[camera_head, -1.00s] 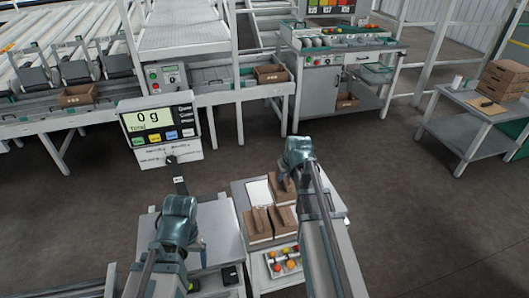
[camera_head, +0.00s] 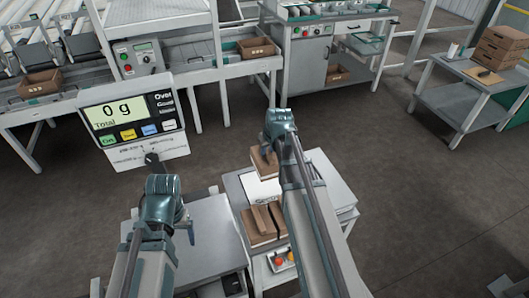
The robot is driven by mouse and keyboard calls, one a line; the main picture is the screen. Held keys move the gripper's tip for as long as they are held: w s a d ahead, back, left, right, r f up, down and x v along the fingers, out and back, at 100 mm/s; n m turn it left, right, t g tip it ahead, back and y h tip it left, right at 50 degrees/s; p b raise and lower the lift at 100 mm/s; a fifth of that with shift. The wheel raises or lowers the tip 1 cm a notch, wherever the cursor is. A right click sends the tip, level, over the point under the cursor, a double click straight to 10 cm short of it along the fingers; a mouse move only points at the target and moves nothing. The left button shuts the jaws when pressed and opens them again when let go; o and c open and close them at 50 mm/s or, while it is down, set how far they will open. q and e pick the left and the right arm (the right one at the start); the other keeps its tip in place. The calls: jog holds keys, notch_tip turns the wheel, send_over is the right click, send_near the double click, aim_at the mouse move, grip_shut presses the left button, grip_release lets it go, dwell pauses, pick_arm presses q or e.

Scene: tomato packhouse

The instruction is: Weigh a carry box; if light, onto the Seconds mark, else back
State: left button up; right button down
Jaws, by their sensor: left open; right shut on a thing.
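My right gripper (camera_head: 268,149) is shut on a brown carry box (camera_head: 265,167), held above the far side of the small cart. Below it lies a white sheet (camera_head: 262,190) with partly hidden lettering that seems to start "Seco". More brown carry boxes (camera_head: 258,230) stand on the cart nearer to me, partly behind my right arm. The scale display (camera_head: 124,111) reads 0 g Total. My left gripper (camera_head: 188,230) is open and empty over the grey table (camera_head: 212,238); its fingers are mostly hidden by the wrist.
A conveyor line with brown boxes (camera_head: 258,48) runs behind. A side table (camera_head: 455,85) with stacked boxes (camera_head: 500,45) stands at the far right. The floor between is clear.

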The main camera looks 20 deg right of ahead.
jog(key=shift+w+f+b, duration=0.15)
jog(key=shift+f+b, duration=0.15)
jog(key=shift+f, duration=0.25)
jog(key=shift+w, duration=0.15)
pick_arm(q)
jog(key=shift+w+f, duration=0.3)
jog(key=shift+f, duration=0.3)
jog(key=shift+f, duration=0.15)
pick_arm(e)
jog(key=shift+f, duration=0.2)
pick_arm(q)
notch_tip(320, 180, down, 8)
jog(key=b, duration=0.8)
pick_arm(e)
notch_tip(320, 180, down, 8)
jog(key=shift+f, duration=0.1)
pick_arm(q)
jog(key=shift+f+b, duration=0.35)
jog(key=shift+b, duration=0.2)
pick_arm(e)
jog(key=shift+f, duration=0.25)
jog(key=c, duration=0.7)
grip_release()
jog(key=shift+c, duration=1.4)
